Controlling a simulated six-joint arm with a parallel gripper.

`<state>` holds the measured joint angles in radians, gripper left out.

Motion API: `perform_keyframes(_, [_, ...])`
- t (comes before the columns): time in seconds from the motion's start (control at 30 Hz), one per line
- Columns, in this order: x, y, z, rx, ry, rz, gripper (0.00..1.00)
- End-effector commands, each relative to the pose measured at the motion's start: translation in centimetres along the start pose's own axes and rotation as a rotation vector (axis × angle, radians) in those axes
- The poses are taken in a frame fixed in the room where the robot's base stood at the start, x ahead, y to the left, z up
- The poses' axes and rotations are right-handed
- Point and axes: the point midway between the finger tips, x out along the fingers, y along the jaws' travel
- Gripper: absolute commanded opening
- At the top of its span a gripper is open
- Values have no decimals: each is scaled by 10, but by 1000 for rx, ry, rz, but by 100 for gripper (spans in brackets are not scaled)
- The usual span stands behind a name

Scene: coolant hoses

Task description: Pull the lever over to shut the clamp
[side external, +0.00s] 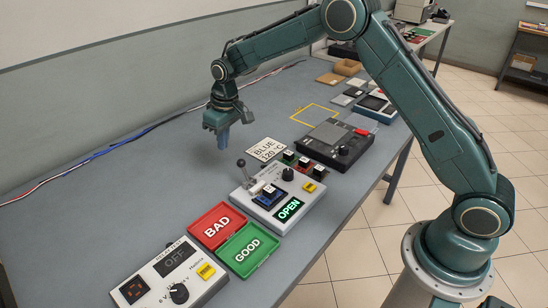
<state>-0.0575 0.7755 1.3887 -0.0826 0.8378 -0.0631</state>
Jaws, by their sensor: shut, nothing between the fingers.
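The clamp unit (259,211) is a pale box on the bench, with a green lit display (289,209) that reads OPEN. Its lever (242,166) has a dark ball knob and stands up at the unit's back left corner. My gripper (223,146) is shut and empty, pointing down above the bench. It hangs behind and a little left of the lever, apart from it.
A red BAD tray (217,220) and a green GOOD tray (247,249) lie in front of the clamp unit, with a tester box (172,276) beyond them. Small dark blocks, a BLUE 120 °C card (265,149) and a black device (320,148) stand behind. The bench left of the unit is clear.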

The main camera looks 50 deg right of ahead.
Motion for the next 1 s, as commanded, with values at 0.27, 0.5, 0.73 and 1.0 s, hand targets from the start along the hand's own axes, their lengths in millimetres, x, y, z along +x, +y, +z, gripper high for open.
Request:
perform_keyframes(0.27, [38, 0, 0, -1, -2, 0, 0])
perform_keyframes(0.5, [39, 0, 12, -1, -1, 0, 0])
perform_keyframes(0.73, [34, 0, 28, 0, -1, 0, 0])
perform_keyframes(1.0, [31, 0, 37, 0, 0, 0, 0])
